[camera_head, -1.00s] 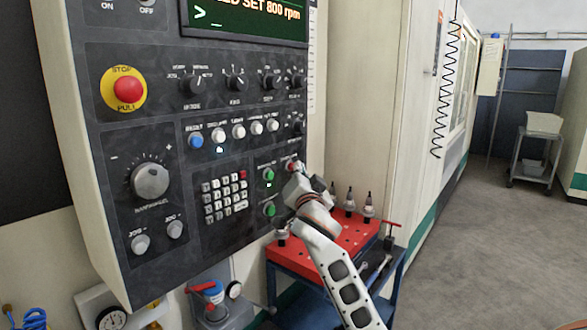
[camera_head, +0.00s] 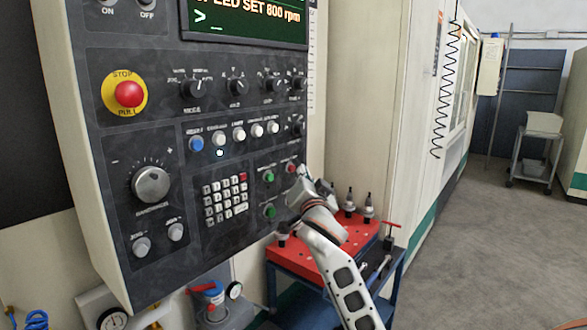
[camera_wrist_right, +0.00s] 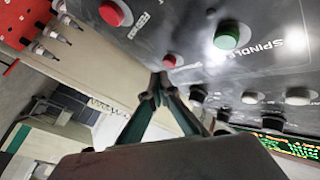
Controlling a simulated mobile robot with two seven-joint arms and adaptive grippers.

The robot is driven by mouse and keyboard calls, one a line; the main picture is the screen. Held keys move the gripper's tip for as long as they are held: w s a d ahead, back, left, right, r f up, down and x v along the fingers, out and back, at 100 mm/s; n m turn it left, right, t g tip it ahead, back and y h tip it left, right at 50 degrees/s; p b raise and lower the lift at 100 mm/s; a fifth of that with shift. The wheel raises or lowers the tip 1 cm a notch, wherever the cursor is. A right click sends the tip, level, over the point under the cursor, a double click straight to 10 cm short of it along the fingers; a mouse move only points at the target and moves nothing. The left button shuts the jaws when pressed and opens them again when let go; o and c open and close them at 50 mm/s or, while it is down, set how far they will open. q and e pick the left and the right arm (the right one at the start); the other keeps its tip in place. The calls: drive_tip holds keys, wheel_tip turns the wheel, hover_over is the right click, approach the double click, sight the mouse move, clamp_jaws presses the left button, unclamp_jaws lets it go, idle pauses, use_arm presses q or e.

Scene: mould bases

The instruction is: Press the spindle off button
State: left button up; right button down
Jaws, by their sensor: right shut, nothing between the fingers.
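The black control panel (camera_head: 130,60) carries a red button (camera_head: 291,168) beside an upper green button (camera_head: 269,178), with a lower green button (camera_head: 270,212) below. In the right wrist view a red button (camera_wrist_right: 169,61) sits beside a green button (camera_wrist_right: 230,35) labelled SPINDLE, and another red button (camera_wrist_right: 115,12) is farther left. My right gripper (camera_head: 303,171) is shut and empty, just right of the upper red button. In the wrist view its fingertips (camera_wrist_right: 158,80) are close to the nearer red button and appear slightly apart from it. My left gripper is out of view.
A red-and-yellow stop button (camera_head: 128,94), several knobs and a keypad (camera_head: 225,199) share the panel. A red-topped cart (camera_head: 335,243) with tool holders stands below and behind my right arm. Open floor (camera_head: 470,240) lies to the right.

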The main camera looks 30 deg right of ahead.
use_arm(q)
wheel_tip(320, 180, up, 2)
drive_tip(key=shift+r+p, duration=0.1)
drive_tip(key=shift+p, duration=1.15)
use_arm(e)
drive_tip(key=s, duration=0.1)
drive_tip(key=s+d, duration=0.1)
drive_tip(key=s, duration=0.1)
drive_tip(key=s+d, duration=0.1)
drive_tip(key=shift+s, duration=0.35)
